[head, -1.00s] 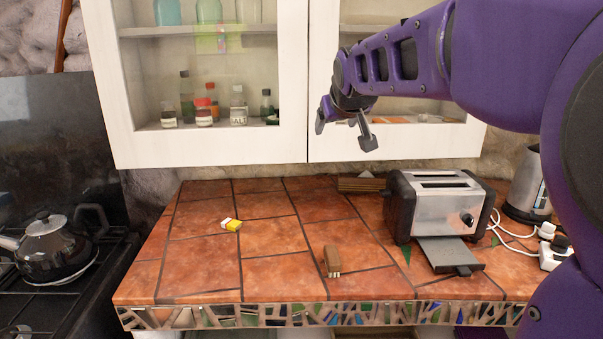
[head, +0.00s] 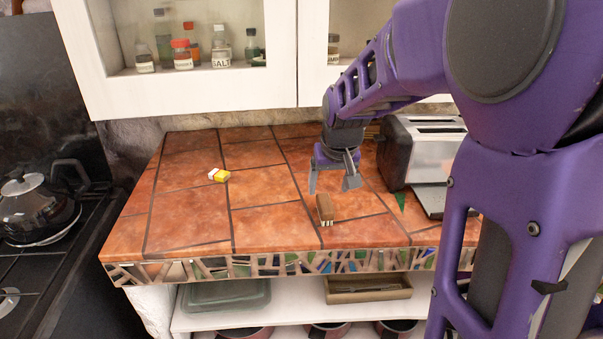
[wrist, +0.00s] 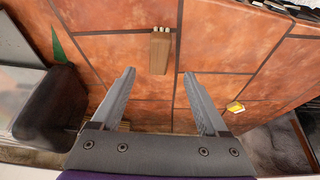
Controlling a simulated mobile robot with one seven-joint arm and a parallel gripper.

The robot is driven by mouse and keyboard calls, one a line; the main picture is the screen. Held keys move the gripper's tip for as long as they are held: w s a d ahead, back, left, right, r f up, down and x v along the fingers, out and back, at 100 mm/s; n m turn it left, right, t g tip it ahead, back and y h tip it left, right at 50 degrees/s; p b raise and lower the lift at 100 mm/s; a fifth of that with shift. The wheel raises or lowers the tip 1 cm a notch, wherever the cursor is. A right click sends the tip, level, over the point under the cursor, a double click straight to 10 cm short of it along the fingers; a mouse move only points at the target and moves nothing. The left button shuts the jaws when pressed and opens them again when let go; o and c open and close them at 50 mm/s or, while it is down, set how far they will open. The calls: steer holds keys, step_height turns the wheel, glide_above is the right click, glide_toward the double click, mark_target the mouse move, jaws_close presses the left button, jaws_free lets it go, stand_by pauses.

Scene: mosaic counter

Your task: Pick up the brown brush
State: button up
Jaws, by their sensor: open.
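The brown brush (head: 325,209) lies on the tiled counter (head: 270,190) near its front edge, with pale bristles at its front end. My gripper (head: 334,188) is open and empty above the counter, just behind and above the brush in the head view. In the wrist view the brush (wrist: 160,52) shows beyond my open fingertips (wrist: 158,72), roughly centred between them. No contact with the brush shows.
A toaster (head: 428,155) stands right of my gripper, with a dark tray at its front. A yellow and white small box (head: 219,175) lies on the left of the counter. A cabinet (head: 200,85) hangs above the back. The counter between box and brush is clear.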

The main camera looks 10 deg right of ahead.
mark_target(325, 202)
steer(key=b+x, duration=0.1)
steer(key=x, duration=0.7)
steer(key=shift+w+f, duration=0.25)
jaws_close()
